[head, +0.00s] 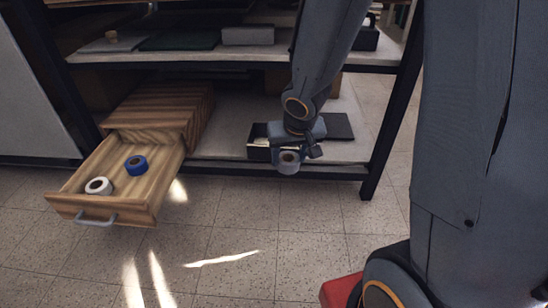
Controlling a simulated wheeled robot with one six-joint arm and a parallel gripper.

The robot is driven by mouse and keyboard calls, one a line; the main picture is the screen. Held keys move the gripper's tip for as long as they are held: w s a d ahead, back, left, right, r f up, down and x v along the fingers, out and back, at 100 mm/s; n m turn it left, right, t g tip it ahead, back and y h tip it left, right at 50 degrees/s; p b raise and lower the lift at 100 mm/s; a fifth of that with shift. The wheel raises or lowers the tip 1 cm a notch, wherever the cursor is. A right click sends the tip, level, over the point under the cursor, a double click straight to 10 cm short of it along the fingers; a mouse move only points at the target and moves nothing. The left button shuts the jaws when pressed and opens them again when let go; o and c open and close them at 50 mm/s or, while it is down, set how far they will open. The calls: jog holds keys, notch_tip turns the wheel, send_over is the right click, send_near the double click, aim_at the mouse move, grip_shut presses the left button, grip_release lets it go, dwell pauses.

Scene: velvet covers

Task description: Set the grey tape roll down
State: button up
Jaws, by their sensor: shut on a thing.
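The grey tape roll (289,166) is held in my gripper (291,154), in the middle of the head view. My gripper is shut on it and hangs at the front edge of the lower shelf board (222,147). The wrist hides part of the gripper and of what stands behind it. I cannot tell how far the roll is above the floor or in front of the shelf.
A wooden drawer unit (172,105) stands left on the lower shelf. Its drawer (107,152) is pulled out, with a white roll (99,186) and a blue roll (136,164) inside. A dark box (257,153) sits behind my gripper.

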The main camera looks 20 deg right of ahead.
aim_at(257, 147)
jog(key=shift+w+a+f+b, duration=0.15)
jog(key=shift+w+f+b, duration=0.1)
jog(key=shift+b, duration=0.05)
jog(key=shift+w+p, duration=0.3)
jog(key=shift+w, duration=0.1)
jog(key=w+d+p, duration=0.1)
jog(key=w+p, duration=1.3)
jog(key=w, duration=0.3)
jog(key=f+b, duration=0.6)
jog(key=f, duration=0.1)
jog(key=shift+d+b, duration=0.2)
jog(key=shift+b, duration=0.1)
jog(key=shift+f, duration=0.2)
jog(key=o, duration=1.1)
jog(key=shift+c, duration=0.2)
jog(key=shift+r, duration=0.15)
